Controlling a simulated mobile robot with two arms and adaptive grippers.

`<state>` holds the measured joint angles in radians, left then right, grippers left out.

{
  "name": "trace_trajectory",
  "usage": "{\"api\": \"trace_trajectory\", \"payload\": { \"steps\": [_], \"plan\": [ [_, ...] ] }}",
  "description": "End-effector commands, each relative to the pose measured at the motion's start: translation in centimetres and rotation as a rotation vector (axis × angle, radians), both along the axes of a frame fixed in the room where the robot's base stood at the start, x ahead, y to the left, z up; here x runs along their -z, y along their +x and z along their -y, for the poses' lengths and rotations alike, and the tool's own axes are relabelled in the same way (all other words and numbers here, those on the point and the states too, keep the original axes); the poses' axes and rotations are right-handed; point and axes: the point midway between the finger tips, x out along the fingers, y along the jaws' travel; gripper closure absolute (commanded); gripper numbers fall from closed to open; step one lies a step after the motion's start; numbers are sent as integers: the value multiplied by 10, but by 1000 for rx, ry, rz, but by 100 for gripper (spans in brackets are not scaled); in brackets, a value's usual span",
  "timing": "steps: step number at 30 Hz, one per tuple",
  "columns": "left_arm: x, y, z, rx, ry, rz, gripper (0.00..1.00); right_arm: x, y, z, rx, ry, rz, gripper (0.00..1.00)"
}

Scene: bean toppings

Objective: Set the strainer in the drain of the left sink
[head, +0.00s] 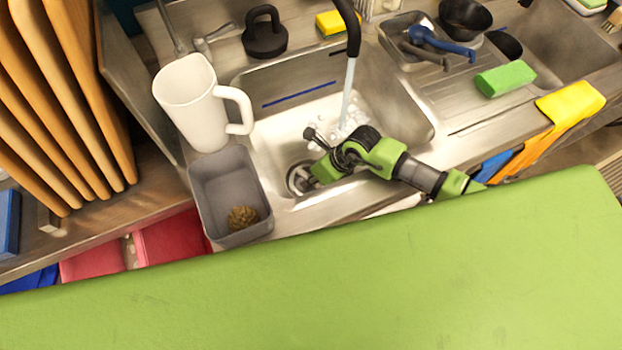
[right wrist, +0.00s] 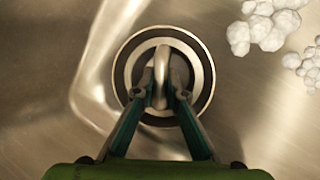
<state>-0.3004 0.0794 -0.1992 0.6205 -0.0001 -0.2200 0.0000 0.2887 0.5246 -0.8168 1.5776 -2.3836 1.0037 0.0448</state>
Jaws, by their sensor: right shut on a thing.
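The left sink (head: 275,130) is a steel basin with a round drain (head: 296,183) near its front left corner; the drain also shows in the right wrist view (right wrist: 207,72). My right gripper (head: 318,172) reaches into the sink from the right, over the drain. In the right wrist view my right gripper (right wrist: 161,98) is shut on the upright handle of the round metal strainer (right wrist: 160,62). The strainer looks roughly centred within the drain's dark ring. Whether it rests in the drain or hangs just above it, I cannot tell. My left gripper is not in view.
Water runs from the black faucet (head: 349,35) onto white foam (head: 345,118) beside my gripper. A white pitcher (head: 195,105) and a grey bin (head: 228,165) holding a brown scrubber (head: 242,217) stand left of the basin. A black plunger-like stopper (head: 264,35) sits behind.

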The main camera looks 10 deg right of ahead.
Motion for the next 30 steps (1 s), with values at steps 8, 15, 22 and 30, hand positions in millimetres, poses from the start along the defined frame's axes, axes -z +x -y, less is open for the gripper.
{"api": "trace_trajectory", "payload": {
  "steps": [8,15,22,30],
  "plan": [
    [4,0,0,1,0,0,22,12,-7,1,-2,-5,-16,100],
    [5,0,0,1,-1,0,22,14,-9,0,-2,-5,-19,68],
    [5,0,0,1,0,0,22,14,-9,0,-3,-6,-20,68],
    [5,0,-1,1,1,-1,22,-1,-11,7,-2,-5,-16,68]
  ]
}}
